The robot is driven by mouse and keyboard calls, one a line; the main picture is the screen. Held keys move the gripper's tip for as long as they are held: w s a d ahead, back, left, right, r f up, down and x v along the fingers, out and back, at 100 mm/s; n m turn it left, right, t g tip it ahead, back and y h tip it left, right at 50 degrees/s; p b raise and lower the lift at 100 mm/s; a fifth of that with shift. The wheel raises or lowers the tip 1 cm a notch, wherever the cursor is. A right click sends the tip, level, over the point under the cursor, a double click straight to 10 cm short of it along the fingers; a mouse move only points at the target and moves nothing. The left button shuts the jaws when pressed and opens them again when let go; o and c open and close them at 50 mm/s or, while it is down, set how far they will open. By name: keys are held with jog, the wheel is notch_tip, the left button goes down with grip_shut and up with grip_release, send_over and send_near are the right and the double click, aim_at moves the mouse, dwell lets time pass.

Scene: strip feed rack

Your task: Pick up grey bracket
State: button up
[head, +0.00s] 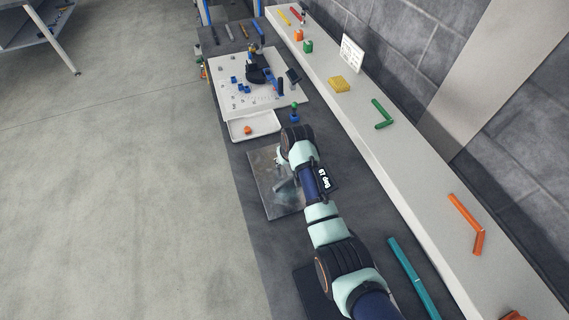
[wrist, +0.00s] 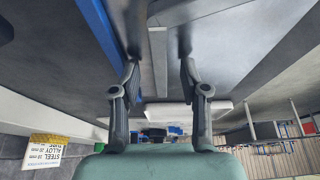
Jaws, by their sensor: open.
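The grey bracket (wrist: 158,62) shows in the wrist view as a flat L-shaped bar, with one leg running between my fingers and the other going off to the right at the top. In the head view the bracket (head: 284,185) looks like a small grey piece on the metal plate (head: 258,168), partly hidden by my arm. My gripper (wrist: 159,45) is open, with one finger on each side of the bracket's leg. I see a gap on both sides and cannot tell any contact. In the head view my wrist mostly hides the fingers.
A white tray (head: 262,133) with an orange piece lies beyond the plate. A white board (head: 235,98) with blue parts and a dark fixture stands farther back. A raised pale ledge (head: 363,128) runs along the right, holding coloured brackets. A teal bar (head: 413,277) lies at front right.

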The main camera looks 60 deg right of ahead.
grip_shut()
jog(key=shift+r, duration=0.15)
notch_tip(320, 180, up, 20)
jog(key=p, duration=0.4)
jog(key=shift+w+a, duration=0.1)
dwell(0.3)
